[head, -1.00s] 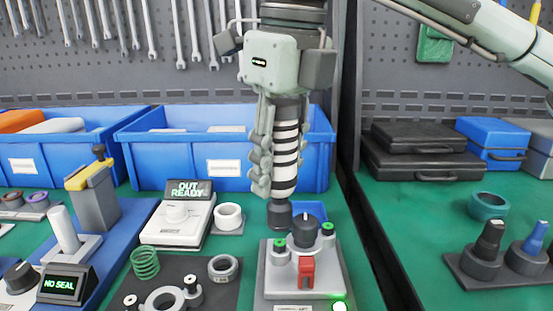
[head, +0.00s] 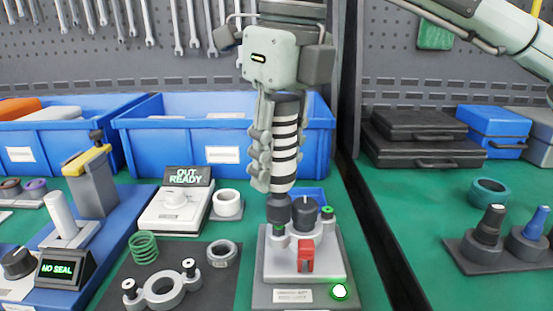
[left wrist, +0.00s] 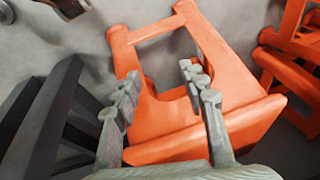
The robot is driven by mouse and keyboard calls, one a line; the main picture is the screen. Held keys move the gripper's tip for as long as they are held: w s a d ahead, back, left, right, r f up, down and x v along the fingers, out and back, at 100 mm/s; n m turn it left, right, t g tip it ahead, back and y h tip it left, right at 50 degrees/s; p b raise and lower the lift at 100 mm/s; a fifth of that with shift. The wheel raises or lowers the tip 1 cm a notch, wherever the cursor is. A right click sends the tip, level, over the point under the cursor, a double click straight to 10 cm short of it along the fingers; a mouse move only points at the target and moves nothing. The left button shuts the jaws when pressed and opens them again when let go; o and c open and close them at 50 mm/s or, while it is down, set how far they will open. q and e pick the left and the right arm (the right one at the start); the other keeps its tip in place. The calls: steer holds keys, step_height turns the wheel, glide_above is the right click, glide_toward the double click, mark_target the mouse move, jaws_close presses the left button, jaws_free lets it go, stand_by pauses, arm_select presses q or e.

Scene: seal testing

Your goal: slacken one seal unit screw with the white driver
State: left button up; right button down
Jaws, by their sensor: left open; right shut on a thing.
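My right gripper (head: 262,165) is shut on the white driver (head: 285,160), white with black bands, held upright with its dark head (head: 278,210) downward. The driver's head is at the rear left screw (head: 279,232) of the grey seal unit (head: 338,262) and seems to cover its top; I cannot tell if they touch. The other screw (head: 327,211), green-topped, is uncovered at the right. The unit has a dark knob (head: 305,212) and a red lever (head: 305,255). In the left wrist view my left gripper (left wrist: 155,95) is open and empty, above an orange chair (left wrist: 235,75).
A green lamp (head: 340,291) glows on the unit's front. A display (head: 188,176) reads "OUT READY"; another (head: 62,268) reads "NO SEAL". A blue bin (head: 180,145) stands close behind the driver. A ring flange (head: 160,290) lies left of the unit.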

mark_target(279, 98)
steer(key=shift+f+b, duration=0.9)
steer(key=shift+f, duration=0.15)
stand_by(1.2)
steer(key=shift+r, duration=0.1)
stand_by(0.4)
steer(key=shift+r+p, duration=2.3)
steer(key=shift+r, duration=1.35)
